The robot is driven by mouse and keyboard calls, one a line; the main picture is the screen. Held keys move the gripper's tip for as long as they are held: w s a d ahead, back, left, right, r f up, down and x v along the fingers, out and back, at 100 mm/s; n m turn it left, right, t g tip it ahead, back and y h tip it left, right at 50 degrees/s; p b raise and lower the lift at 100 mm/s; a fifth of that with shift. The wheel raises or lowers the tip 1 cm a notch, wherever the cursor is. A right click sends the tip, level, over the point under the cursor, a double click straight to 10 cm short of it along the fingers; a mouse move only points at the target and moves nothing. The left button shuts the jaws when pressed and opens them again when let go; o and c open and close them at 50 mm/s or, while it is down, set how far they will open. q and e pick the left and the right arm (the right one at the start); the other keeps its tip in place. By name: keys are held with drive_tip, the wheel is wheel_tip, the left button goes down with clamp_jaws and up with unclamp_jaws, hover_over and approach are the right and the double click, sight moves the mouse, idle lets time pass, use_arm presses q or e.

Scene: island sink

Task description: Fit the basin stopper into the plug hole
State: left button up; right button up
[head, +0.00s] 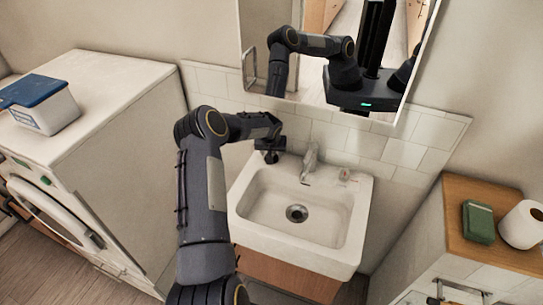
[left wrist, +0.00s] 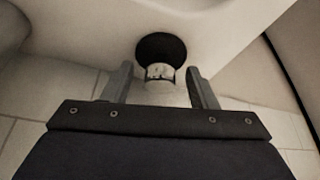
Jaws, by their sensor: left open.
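The white basin (head: 250,207) stands below the mirror, with its round plug hole (head: 297,213) uncovered in the bowl floor. My left gripper (head: 270,152) is over the basin's back left corner, left of the tap. In the left wrist view, the basin stopper (left wrist: 162,47) is a black round disc with a shiny metal knob. The open fingers of the left gripper (left wrist: 160,85) lie on either side of the knob, with gaps at both sides. In the head view the gripper hides the stopper, or it cannot be told apart. My right gripper is not in view.
The tap (head: 310,160) rises at the basin's back middle, right of my gripper. A small pale item (head: 344,175) lies on the back right rim. A washing machine (head: 95,110) stands left, a wooden-topped cabinet (head: 460,190) right. The mirror (head: 310,75) hangs close behind.

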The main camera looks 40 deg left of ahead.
use_arm(q)
drive_tip(key=c, duration=1)
drive_tip(key=shift+c, duration=0.2)
